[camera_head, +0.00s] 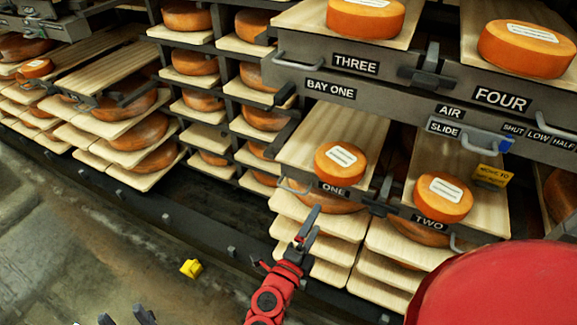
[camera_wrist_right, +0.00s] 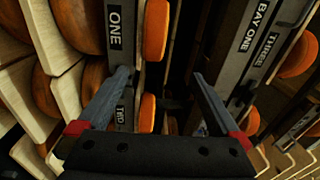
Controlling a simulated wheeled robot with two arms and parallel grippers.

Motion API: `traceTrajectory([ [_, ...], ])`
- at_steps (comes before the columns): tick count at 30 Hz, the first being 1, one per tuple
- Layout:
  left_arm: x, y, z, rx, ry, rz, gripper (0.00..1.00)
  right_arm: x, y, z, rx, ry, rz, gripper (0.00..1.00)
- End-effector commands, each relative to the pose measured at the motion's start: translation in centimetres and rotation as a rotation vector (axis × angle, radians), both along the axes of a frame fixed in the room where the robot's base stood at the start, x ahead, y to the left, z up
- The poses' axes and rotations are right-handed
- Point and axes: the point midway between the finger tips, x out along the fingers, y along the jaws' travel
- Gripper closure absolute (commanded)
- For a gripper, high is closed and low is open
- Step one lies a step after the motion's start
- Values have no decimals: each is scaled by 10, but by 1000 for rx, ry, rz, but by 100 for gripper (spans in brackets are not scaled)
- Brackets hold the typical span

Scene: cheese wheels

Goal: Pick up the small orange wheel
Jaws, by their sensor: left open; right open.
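Several small orange wheels with white labels sit on boards. One wheel (camera_head: 340,163) is on board ONE, one (camera_head: 443,197) on board TWO, one (camera_head: 365,18) on THREE and one (camera_head: 525,48) on FOUR. In the right wrist view the wheel by ONE (camera_wrist_right: 156,30) and the wheel by TWO (camera_wrist_right: 147,112) show edge-on. My right gripper (camera_head: 306,232) is open and empty, in front of and below board ONE, apart from the wheels. My left gripper (camera_head: 124,318) is open at the bottom edge, over the floor, its hand mostly cut off.
Stacked boards with larger orange wheels (camera_head: 195,62) fill the racks behind. The grey fronts have metal handles (camera_head: 295,186) that stick out. A blue slide knob (camera_head: 506,145) and a yellow tag (camera_head: 492,175) are at right. A yellow object (camera_head: 191,268) lies on the otherwise mostly clear floor.

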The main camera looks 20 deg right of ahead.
Motion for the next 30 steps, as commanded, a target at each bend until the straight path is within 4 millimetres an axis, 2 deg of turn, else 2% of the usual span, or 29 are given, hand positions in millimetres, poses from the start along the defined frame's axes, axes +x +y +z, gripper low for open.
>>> traceTrajectory([
  [1,0,0,-2,0,-1,0,50,1,1,-6,33,-1,9,0],
  [5,0,0,-2,0,0,0,50,9,-5,-9,59,-1,16,0],
  [21,0,0,0,0,0,0,50,70,-77,-6,53,-2,15,0],
  [30,0,0,2,0,0,0,50,84,-95,-6,52,-3,14,0],
])
